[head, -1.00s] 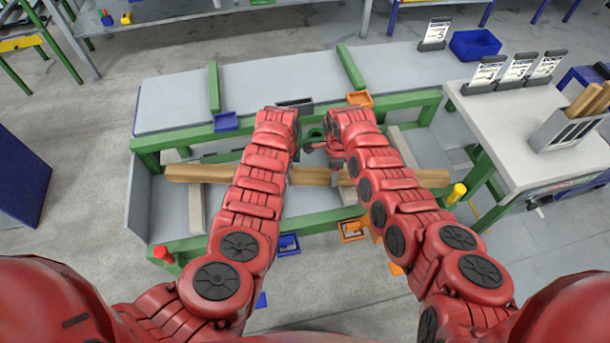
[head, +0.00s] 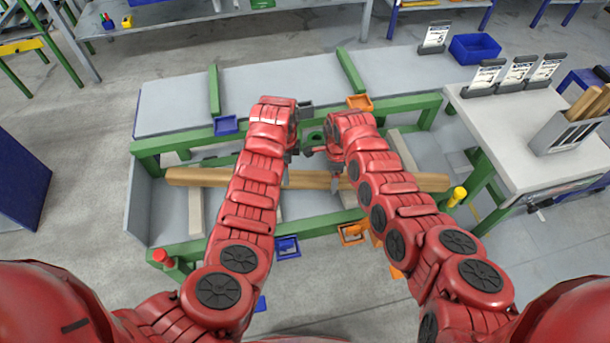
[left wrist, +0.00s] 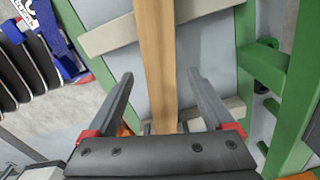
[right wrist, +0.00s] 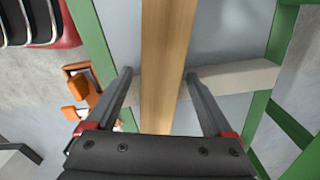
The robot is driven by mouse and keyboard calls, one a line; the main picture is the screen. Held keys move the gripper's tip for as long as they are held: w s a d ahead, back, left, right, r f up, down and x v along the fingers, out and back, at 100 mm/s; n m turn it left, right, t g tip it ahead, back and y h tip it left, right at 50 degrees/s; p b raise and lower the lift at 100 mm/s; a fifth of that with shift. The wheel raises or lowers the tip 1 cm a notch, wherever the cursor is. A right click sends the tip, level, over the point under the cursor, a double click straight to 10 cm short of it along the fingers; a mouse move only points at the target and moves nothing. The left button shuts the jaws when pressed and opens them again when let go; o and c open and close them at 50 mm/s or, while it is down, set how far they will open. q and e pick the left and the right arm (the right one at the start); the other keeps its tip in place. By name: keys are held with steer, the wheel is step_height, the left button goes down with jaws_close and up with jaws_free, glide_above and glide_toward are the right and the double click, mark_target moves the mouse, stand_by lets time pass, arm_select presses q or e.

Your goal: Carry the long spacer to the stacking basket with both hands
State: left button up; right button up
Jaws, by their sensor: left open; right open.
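The long spacer appears to be the long wooden bar (head: 315,180), lying left to right across pale crosspieces in the green-framed grey trough (head: 139,205). I cannot tell for certain whether this trough is the stacking basket. My left gripper (left wrist: 160,75) is open, with its fingers apart on either side of the bar (left wrist: 158,40) in the left wrist view. My right gripper (right wrist: 159,73) is open, with the bar (right wrist: 165,60) running between its fingers in the right wrist view. Neither is closed on it. My forearms hide parts of the bar in the head view.
A grey table top (head: 290,83) with green strips lies behind the trough. A pale side table (head: 530,120) with label stands and a holder of wooden pieces (head: 570,130) is at the right. Blue and orange small trays hang on the frame. A yellow-capped post (head: 457,195) stands at right.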

steer(key=shift+r, duration=0.1)
arm_select(q)
step_height(320, 180, up, 7)
arm_select(e)
step_height(320, 180, up, 12)
stand_by(0.6)
stand_by(0.4)
